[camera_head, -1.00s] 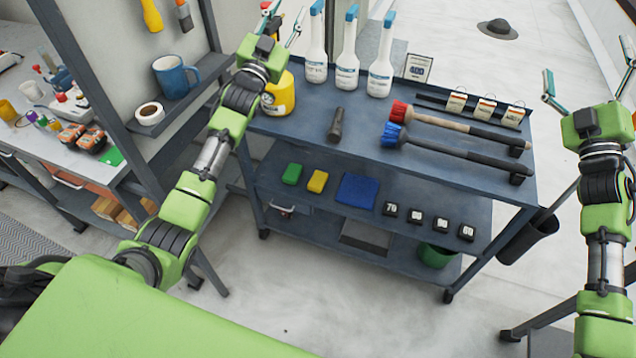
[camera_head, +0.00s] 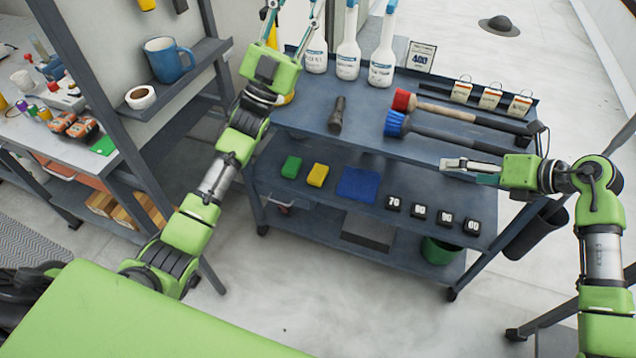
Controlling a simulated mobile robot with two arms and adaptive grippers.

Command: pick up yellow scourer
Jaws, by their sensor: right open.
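The yellow scourer (camera_head: 317,175) lies on the lower shelf of the grey cart, between a green scourer (camera_head: 291,167) and a flat blue pad (camera_head: 358,185). My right gripper (camera_head: 447,165) points left over the cart's front right part, to the right of the scourer and apart from it. It is open and seen edge-on. My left gripper (camera_head: 292,14) points away over the cart's back left corner, its two thin fingers spread, holding nothing that I can see. The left arm hides part of the cart's left end.
The cart's top shelf (camera_head: 300,113) overhangs the lower shelf (camera_head: 270,186). Several black numbered blocks (camera_head: 418,213) stand right of the blue pad.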

